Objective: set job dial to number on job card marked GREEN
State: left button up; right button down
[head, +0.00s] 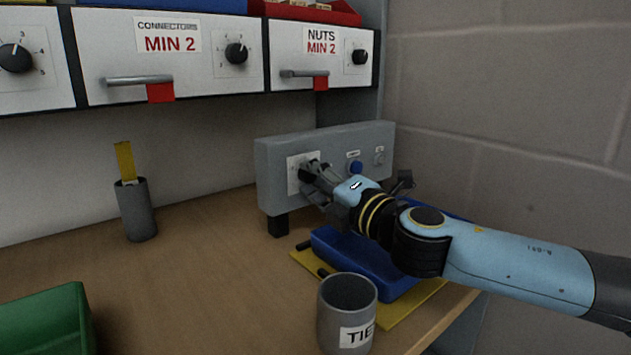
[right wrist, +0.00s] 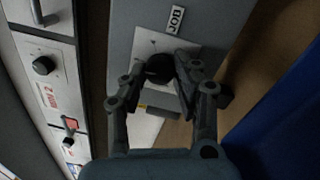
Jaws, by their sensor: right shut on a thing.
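The job dial (right wrist: 159,68) is a black knob on a white plate of the grey control box, under a label reading JOB. My right gripper (head: 312,176) reaches it from the right in the head view and partly hides it there. In the right wrist view the fingers of my right gripper (right wrist: 168,76) are shut on the knob, one on each side. The dial's pointer and numbers cannot be read. No job card marked GREEN can be made out. My left gripper is not in view.
A blue tray (head: 372,268) on a yellow mat (head: 408,306) lies below my right arm. A grey cup (head: 338,298) stands in front, a grey holder (head: 136,210) with a yellow strip (head: 124,161) at left, and a green bin (head: 45,322) front left. Labelled drawers hang above.

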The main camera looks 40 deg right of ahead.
jog(key=m, duration=0.5)
jog(key=shift+h, duration=0.3)
jog(key=m, duration=0.5)
jog(key=shift+m+g+p, duration=0.3)
jog(key=shift+g+p, duration=0.05)
jog(key=shift+g, duration=0.05)
jog(key=m+p, duration=0.1)
jog(key=m, duration=0.4)
jog(key=shift+s+m+g+p, duration=0.1)
jog(key=shift+m+g+p, duration=0.3)
jog(key=shift+m, duration=2.3)
jog(key=c, duration=1)
grip_release()
jog(key=shift+r, duration=0.1)
